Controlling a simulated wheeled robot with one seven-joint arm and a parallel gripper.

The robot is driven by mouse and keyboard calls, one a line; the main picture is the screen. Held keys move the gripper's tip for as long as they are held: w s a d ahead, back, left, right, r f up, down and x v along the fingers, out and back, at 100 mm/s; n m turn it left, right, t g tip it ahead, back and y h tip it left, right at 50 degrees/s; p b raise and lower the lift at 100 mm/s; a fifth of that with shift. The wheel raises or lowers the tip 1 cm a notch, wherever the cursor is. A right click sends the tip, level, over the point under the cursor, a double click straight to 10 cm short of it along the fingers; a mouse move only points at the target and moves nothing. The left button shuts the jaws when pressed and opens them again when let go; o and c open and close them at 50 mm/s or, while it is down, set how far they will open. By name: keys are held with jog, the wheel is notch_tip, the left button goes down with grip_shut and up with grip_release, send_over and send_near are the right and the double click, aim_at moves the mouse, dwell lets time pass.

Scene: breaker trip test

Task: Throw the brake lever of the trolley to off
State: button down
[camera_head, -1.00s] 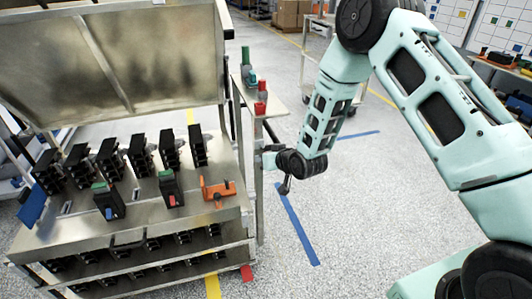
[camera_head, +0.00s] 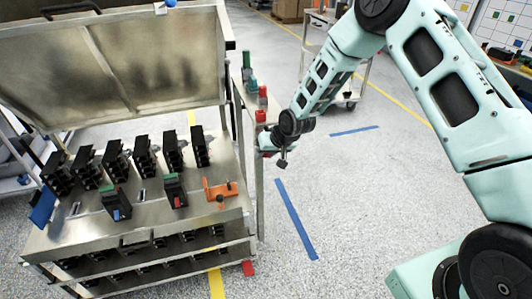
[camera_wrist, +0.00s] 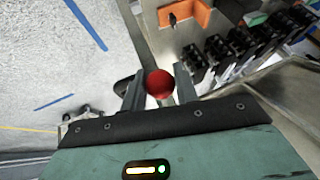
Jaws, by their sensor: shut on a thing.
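The trolley (camera_head: 232,222) is a steel cart at the left of the head view, with its lid raised. In the wrist view the round red knob (camera_wrist: 159,85) of the brake lever sits between the two fingers of my gripper (camera_wrist: 160,78). My gripper is shut on this knob. In the head view my gripper (camera_head: 266,143) is at the trolley's right side, beside its upright post. The lever's shaft is hidden, and I cannot tell its angle.
Several black breakers (camera_head: 143,155) stand in a row on the trolley top, with an orange bracket (camera_head: 219,190) near its right edge. Red and green items (camera_head: 249,72) stand on a side shelf behind my gripper. Open floor with blue tape (camera_head: 296,220) lies to the right.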

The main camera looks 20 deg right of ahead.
jog(key=c, duration=1.1)
grip_release()
jog(key=b+v, duration=0.1)
jog(key=v, duration=1.6)
jog(key=shift+r+b, duration=0.25)
jog(key=shift+b, duration=0.15)
